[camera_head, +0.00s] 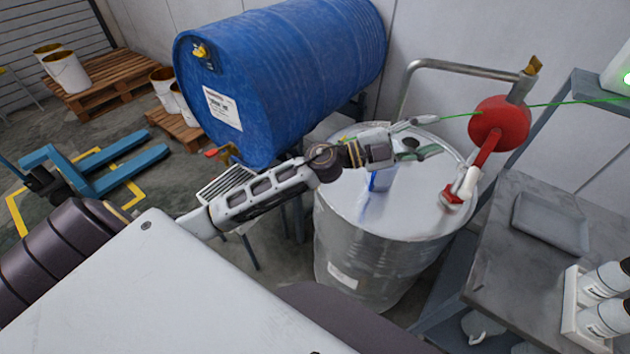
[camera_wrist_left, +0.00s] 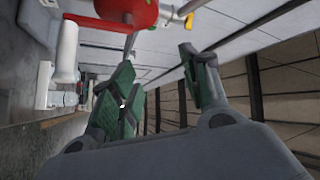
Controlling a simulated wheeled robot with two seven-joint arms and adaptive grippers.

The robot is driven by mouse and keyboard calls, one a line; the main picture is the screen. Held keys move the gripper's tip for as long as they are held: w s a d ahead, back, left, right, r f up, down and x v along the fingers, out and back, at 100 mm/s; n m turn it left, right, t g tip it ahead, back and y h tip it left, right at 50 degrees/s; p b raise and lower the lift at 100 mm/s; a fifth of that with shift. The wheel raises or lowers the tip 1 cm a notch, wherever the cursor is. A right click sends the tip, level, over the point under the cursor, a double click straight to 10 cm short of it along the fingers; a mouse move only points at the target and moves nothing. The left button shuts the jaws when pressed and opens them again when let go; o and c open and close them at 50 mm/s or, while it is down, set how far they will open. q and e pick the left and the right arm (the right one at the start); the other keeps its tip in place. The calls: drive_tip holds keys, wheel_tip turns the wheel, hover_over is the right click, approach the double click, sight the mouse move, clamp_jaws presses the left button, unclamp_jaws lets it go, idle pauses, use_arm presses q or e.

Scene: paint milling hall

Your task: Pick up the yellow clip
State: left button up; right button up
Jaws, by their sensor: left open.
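I cannot say for certain which thing is the yellow clip. A yellow-brown piece (camera_head: 531,66) sits at the upper end of a bent metal pipe, above a red ball-shaped body; it also shows in the left wrist view (camera_wrist_left: 189,20), beyond the fingers. A tiny yellow spot (camera_head: 345,138) shows behind my left wrist, mostly hidden. My left gripper (camera_head: 425,137) is open over the top of the steel drum (camera_head: 400,215), left of the red body (camera_head: 500,124). In the left wrist view its green-padded fingers (camera_wrist_left: 160,88) are apart with nothing between them. My right gripper is out of view.
A thin green line (camera_head: 570,102) runs past the red body to the right. A blue drum (camera_head: 290,75) lies behind my left arm. At right, a grey bench (camera_head: 510,260) holds a shallow tray (camera_head: 552,222) and white bottles (camera_head: 605,318). Pallets and a blue pallet truck (camera_head: 120,170) stand left.

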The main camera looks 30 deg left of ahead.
use_arm(q)
drive_tip(key=s+a+f+m+g+y, duration=0.2)
drive_tip(key=a+f+m+g+y, duration=0.25)
drive_tip(key=f+m+g, duration=0.5)
drive_tip(key=a+f+n+g+y, duration=0.1)
drive_tip(key=a+y, duration=0.4)
drive_tip(key=a, duration=0.6)
drive_tip(key=a+f+n+g+y, duration=0.1)
drive_tip(key=a+f+n+y, duration=0.2)
drive_tip(key=a, duration=0.9)
drive_tip(key=n+y, duration=0.1)
drive_tip(key=y, duration=0.2)
drive_tip(key=shift+w+a+g, duration=0.15)
drive_tip(key=shift+a+g, duration=0.15)
drive_tip(key=shift+g, duration=0.05)
drive_tip(key=shift+f+y, duration=0.1)
drive_tip(key=shift+y, duration=0.15)
drive_tip(key=shift+d+f, duration=0.1)
drive_tip(key=shift+f, duration=0.55)
drive_tip(key=shift+w+d+f+p, duration=0.2)
drive_tip(key=shift+f+p, duration=0.1)
drive_tip(key=shift+f, duration=1.45)
drive_tip(key=shift+w+d+f+p, duration=0.15)
drive_tip(key=shift+f+p, duration=0.15)
drive_tip(key=shift+f, duration=1.45)
drive_tip(key=shift+a, duration=0.1)
